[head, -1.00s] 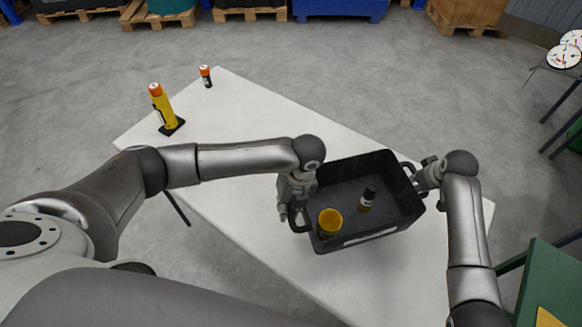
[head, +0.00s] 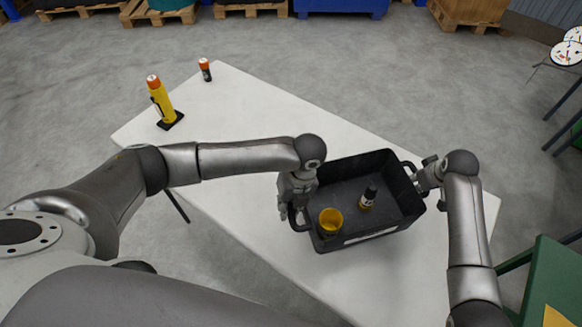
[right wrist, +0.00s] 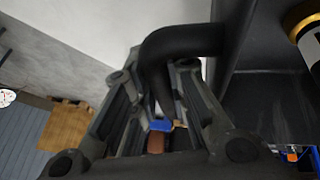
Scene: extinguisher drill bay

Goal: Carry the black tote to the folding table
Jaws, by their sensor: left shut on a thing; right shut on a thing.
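The black tote (head: 405,190) is over the white folding table (head: 250,120) in the head view. I cannot tell whether its base touches the tabletop. A yellow cup-like item (head: 331,221) and a small dark bottle with a pale band (head: 368,197) are inside it. My left gripper (head: 292,212) is shut on the tote's left handle. My right gripper (head: 421,178) is shut on the right handle, and the right wrist view shows its fingers around the black handle (right wrist: 158,65). The fingertips are partly hidden in the head view.
A yellow flashlight-like object (head: 161,100) on a black base and a small orange-topped cylinder (head: 205,69) stand at the table's far left. A green table (head: 550,285) is at lower right. Pallets (head: 160,18) line the back. The table's left middle is clear.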

